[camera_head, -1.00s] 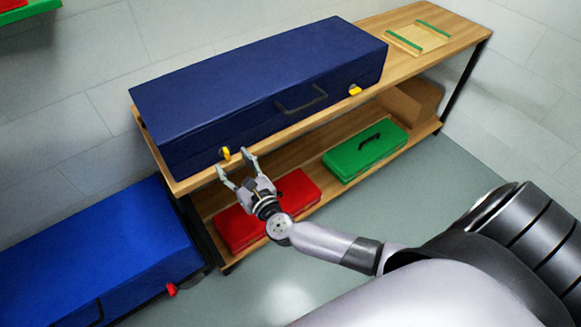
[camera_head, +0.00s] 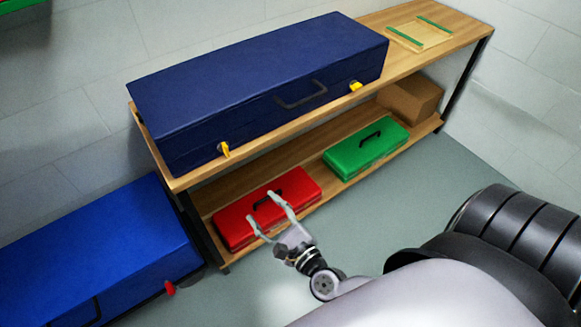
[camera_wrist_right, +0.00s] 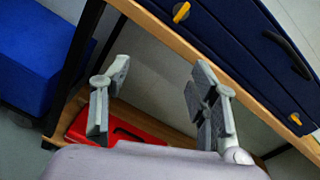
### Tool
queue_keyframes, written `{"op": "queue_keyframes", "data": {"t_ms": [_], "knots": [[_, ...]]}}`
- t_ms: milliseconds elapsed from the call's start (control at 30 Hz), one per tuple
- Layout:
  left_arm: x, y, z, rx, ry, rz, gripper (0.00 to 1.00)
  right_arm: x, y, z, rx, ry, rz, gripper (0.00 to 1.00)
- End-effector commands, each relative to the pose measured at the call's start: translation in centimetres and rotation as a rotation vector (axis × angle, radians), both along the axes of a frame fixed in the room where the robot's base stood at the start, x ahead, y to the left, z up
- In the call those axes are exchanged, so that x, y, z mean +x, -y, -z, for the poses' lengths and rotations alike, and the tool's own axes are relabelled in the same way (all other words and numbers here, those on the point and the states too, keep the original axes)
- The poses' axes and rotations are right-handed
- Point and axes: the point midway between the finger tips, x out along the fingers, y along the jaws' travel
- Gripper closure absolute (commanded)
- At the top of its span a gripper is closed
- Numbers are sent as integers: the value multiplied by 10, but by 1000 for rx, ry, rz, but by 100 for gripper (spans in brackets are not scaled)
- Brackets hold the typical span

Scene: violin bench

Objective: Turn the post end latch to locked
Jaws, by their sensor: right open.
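A long navy case (camera_head: 250,90) lies closed on the bench top with a dark handle and two yellow latches on its front. The left latch (camera_head: 224,149) and the right latch (camera_head: 355,86) also show in the right wrist view, the left one (camera_wrist_right: 181,12) at the top and the right one (camera_wrist_right: 296,118) at the right edge. I cannot tell which is the post end latch. My right gripper (camera_head: 264,208) is open and empty, below and in front of the left latch, clear of the case. Its fingers (camera_wrist_right: 160,80) are spread in the wrist view. My left gripper is not in view.
The bench top (camera_head: 458,29) holds a small wooden frame with green strips (camera_head: 420,32) at right. Red (camera_head: 235,222) and green (camera_head: 362,150) cases and a cardboard box (camera_head: 412,98) are on the lower shelf. A blue case (camera_head: 90,240) stands at left.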

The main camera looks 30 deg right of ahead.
Motion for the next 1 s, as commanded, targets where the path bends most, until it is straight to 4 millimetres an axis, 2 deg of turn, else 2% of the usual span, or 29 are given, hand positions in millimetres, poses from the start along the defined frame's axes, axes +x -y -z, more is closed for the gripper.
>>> {"op": "queue_keyframes", "data": {"t_ms": [200, 467, 1000], "knots": [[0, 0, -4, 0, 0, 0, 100, 0, 1, 44, -326, -37, -66, 45], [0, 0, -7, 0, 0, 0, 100, -8, 3, 96, -664, -88, -164, 45], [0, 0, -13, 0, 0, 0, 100, -44, 15, 196, -1229, -199, -423, 45]]}}
